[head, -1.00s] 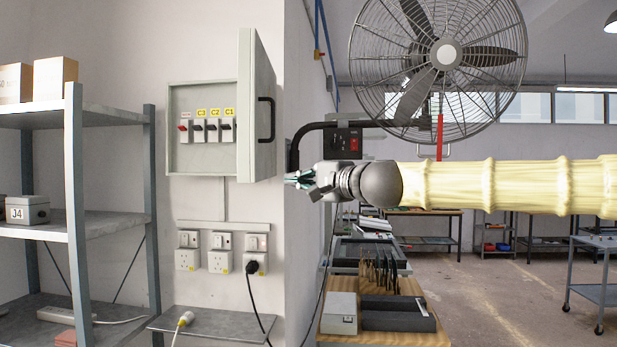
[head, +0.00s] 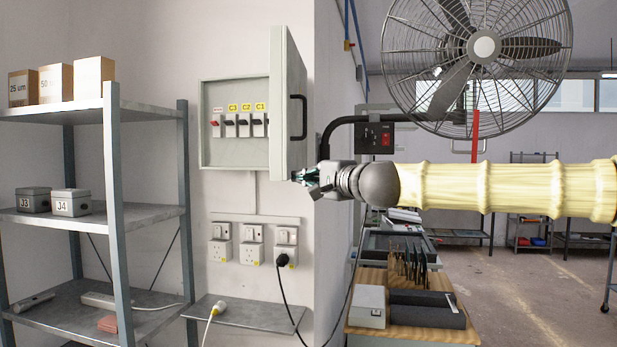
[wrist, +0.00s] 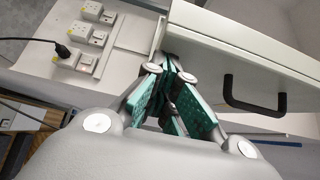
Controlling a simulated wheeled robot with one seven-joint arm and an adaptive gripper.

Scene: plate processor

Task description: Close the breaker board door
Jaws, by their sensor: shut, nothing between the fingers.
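The breaker board (head: 233,153) is a grey wall box with a row of labelled switches inside. Its door (head: 289,105) is hinged on the right and stands wide open, jutting out from the wall, with a black handle (head: 298,118) on its outer face. My gripper (head: 303,177) is shut and empty at the lower edge of the door, below the handle. In the wrist view the green-padded fingers (wrist: 180,98) are close to the door's bottom corner, and the handle (wrist: 252,98) shows to their right. I cannot tell whether the fingers touch the door.
Wall sockets (head: 253,245) with a black plug and cable sit below the board, above a small grey shelf (head: 255,314). A metal rack (head: 150,108) with boxes stands at left. A large fan (head: 484,48) and a workbench (head: 412,335) are at right.

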